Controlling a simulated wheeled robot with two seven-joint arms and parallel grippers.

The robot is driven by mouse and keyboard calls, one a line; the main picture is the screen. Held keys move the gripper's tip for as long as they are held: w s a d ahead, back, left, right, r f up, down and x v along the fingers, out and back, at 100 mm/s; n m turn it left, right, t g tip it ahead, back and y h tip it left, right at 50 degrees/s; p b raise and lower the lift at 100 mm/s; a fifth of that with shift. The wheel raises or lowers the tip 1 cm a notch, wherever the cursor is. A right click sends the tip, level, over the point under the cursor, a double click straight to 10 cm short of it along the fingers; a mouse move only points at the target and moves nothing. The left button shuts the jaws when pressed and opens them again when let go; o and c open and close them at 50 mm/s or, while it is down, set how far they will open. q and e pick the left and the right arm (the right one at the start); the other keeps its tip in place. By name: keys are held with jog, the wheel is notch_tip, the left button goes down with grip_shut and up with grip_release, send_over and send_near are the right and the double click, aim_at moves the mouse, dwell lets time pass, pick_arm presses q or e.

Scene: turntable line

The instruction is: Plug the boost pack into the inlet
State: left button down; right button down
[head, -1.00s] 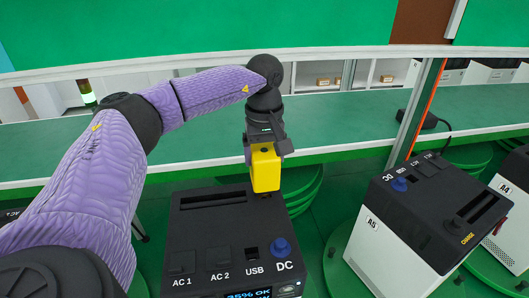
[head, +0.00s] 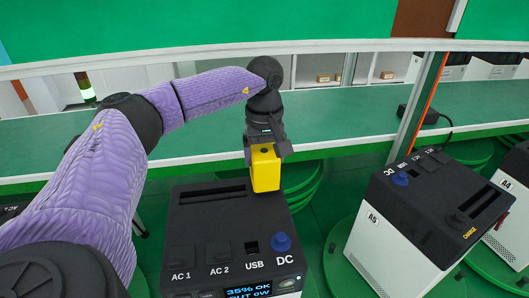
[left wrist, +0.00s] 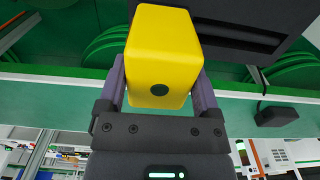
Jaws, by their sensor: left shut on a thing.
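My left gripper (head: 265,148) is shut on the yellow boost pack (head: 265,172), which hangs upright below it. The pack is at the back right corner of the black top of the near power station (head: 205,222). Its lower end meets the top's edge in the picture; I cannot tell whether it touches. The inlet is not clearly visible; the pack may hide it. In the left wrist view the pack (left wrist: 163,55) sits between the fingers, a dark round spot on its face, with the station's dark top (left wrist: 245,30) beyond. My right gripper is not in view.
The near station has AC 1, AC 2, USB and a blue DC knob (head: 281,242), plus a long slot. A second station (head: 372,245), marked A5, stands to the right on a green turntable. A long green bench (head: 350,130) runs behind.

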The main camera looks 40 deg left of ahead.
pick_arm(q)
jog(key=shift+f, duration=0.2)
grip_release()
notch_tip(320, 180, up, 10)
jog(key=shift+f, duration=0.1)
